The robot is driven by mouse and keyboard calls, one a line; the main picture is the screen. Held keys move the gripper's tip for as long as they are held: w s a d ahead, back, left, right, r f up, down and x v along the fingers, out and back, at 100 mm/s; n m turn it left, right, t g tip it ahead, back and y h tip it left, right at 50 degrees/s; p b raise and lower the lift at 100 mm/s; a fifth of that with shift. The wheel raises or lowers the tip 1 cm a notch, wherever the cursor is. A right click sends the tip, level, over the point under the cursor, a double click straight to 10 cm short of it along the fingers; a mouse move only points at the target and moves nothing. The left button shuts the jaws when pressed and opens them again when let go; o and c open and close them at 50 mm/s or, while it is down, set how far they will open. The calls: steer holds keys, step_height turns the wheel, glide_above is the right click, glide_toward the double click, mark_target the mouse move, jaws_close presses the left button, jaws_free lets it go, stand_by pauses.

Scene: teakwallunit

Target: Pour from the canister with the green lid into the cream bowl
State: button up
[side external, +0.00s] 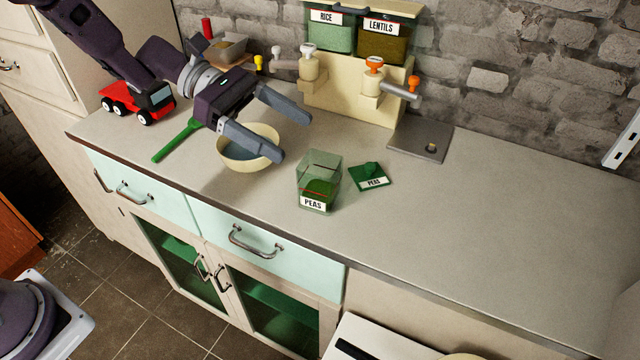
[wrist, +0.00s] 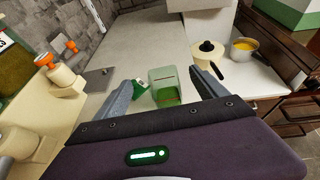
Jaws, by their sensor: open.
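The clear canister (side external: 319,183) stands upright and open on the counter, with a PEAS label and green contents low inside. It also shows in the wrist view (wrist: 165,86), ahead of my fingers. Its green lid (side external: 369,176) lies flat on the counter just right of it, and also shows in the wrist view (wrist: 141,88). The cream bowl (side external: 238,160) sits left of the canister, partly hidden by my gripper. My gripper (side external: 297,136) is open and empty, above the counter over the bowl's right side, its fingers pointing toward the canister's side without touching it.
A dispenser with RICE and LENTILS bins (side external: 352,95) stands against the brick wall. A metal plate (side external: 421,142) lies right of it. A green utensil (side external: 176,140) and a red toy truck (side external: 138,101) are at left. The counter's right side is clear.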

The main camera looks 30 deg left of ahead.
glide_toward(336, 182)
steer(key=shift+w+d+f, duration=0.1)
steer(key=shift+w+f, duration=0.3)
steer(key=shift+f, duration=0.05)
steer(key=x, duration=0.6)
steer(key=shift+d+f, duration=0.2)
steer(key=shift+f, duration=0.05)
jaws_close()
